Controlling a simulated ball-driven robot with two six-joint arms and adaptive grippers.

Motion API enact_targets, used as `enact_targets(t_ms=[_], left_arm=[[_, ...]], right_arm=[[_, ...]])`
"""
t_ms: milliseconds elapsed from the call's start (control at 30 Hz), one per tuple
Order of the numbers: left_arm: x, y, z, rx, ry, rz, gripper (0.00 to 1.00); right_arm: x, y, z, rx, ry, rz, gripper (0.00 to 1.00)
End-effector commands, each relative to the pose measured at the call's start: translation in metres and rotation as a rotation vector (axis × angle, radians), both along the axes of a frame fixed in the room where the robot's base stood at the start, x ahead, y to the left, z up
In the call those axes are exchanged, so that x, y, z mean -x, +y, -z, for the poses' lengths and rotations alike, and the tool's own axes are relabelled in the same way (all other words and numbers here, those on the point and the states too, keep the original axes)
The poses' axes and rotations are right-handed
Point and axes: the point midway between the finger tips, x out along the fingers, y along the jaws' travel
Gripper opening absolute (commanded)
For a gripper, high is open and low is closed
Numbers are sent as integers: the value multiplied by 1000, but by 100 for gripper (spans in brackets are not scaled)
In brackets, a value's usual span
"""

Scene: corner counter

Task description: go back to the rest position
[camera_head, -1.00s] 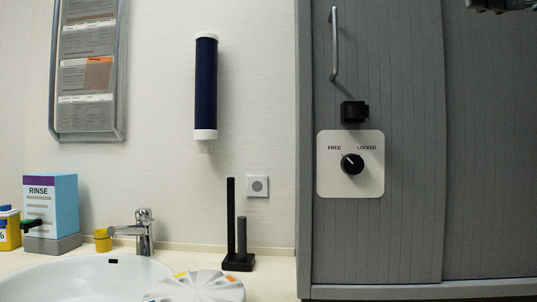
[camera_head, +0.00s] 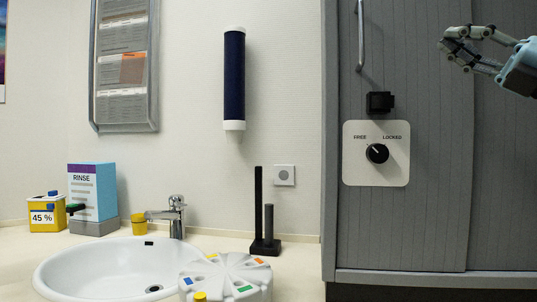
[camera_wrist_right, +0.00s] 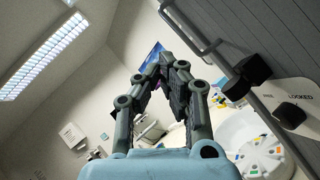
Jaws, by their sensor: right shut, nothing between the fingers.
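My right gripper (camera_head: 450,42) is at the upper right of the head view, in front of the grey cabinet (camera_head: 435,230). Its fingers point left and are shut with nothing between them. In the right wrist view its fingertips (camera_wrist_right: 168,64) come together in mid-air, apart from everything around. My left gripper is in neither view.
The cabinet has a handle (camera_head: 360,35), a black block (camera_head: 380,102) and a FREE/LOCKED knob (camera_head: 377,153). On the counter are a basin (camera_head: 60,268), faucet (camera_head: 177,215), RINSE box (camera_head: 92,190), yellow container (camera_head: 47,213), black stand (camera_head: 265,245) and white round tray (camera_head: 225,262).

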Motion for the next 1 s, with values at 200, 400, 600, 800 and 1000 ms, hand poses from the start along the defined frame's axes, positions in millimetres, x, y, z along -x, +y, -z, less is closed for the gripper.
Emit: enact_targets(t_ms=[200,400,600,800,1000], left_arm=[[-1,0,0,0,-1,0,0],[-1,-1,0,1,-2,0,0],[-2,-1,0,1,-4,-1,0],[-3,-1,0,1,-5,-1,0],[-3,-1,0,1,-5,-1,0]], right_arm=[[-29,-19,148,-664,503,163,0],[11,-29,309,-1146,959,410,0],[103,-11,437,-1486,1344,695,0],[186,13,498,-1664,1586,921,0],[255,35,527,-1771,1759,1110,0]])
